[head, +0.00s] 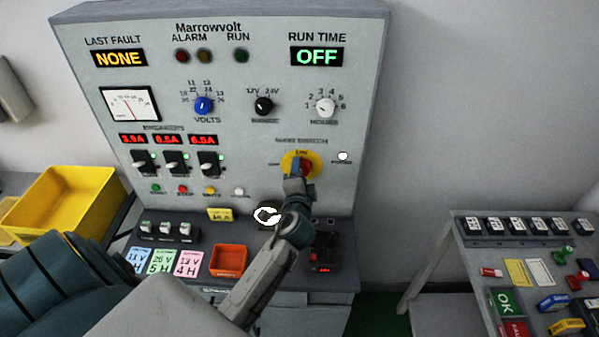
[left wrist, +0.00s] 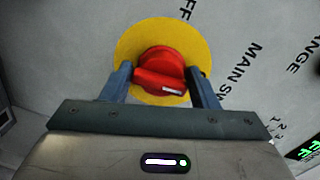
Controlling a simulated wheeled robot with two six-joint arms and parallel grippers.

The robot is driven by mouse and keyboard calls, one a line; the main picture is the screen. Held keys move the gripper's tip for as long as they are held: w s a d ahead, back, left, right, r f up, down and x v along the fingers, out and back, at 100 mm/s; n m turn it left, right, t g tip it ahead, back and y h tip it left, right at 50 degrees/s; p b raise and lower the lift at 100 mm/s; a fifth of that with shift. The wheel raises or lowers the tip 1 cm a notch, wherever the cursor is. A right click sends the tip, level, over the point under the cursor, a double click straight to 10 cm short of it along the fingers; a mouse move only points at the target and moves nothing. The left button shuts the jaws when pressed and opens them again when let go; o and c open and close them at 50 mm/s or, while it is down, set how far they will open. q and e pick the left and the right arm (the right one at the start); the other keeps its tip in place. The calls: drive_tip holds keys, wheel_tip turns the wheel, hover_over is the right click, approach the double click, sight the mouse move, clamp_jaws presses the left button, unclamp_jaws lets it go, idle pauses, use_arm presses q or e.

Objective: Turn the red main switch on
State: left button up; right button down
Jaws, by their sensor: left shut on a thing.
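The red main switch (head: 307,167) is a rotary knob on a round yellow plate (head: 288,156), on the right part of the grey panel. My left gripper (head: 298,172) reaches up to it from below and partly hides it. In the left wrist view the red knob (left wrist: 158,68) sits between the two fingers of my left gripper (left wrist: 160,84), which is shut on it. A white mark shows on the knob's handle, toward the right finger. The RUN TIME display (head: 317,56) reads OFF. My right gripper is not in view.
Other knobs sit near the switch: the blue volts knob (head: 203,105), the black range knob (head: 263,106) and the white hours knob (head: 325,107). A yellow bin (head: 70,205) stands at left, an orange tray (head: 228,260) on the ledge. A side table (head: 470,258) stands right.

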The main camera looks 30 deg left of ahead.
use_arm(q)
drive_tip(key=shift+r+m, duration=0.25)
drive_tip(key=shift+m, duration=0.15)
drive_tip(key=o, duration=0.8)
drive_tip(key=shift+d, duration=0.1)
drive_tip(key=shift+f, duration=0.15)
drive_tip(key=b+v, duration=0.4)
drive_tip(key=v, duration=0.6)
drive_tip(key=shift+s+d, duration=0.25)
drive_tip(key=shift+s, duration=0.1)
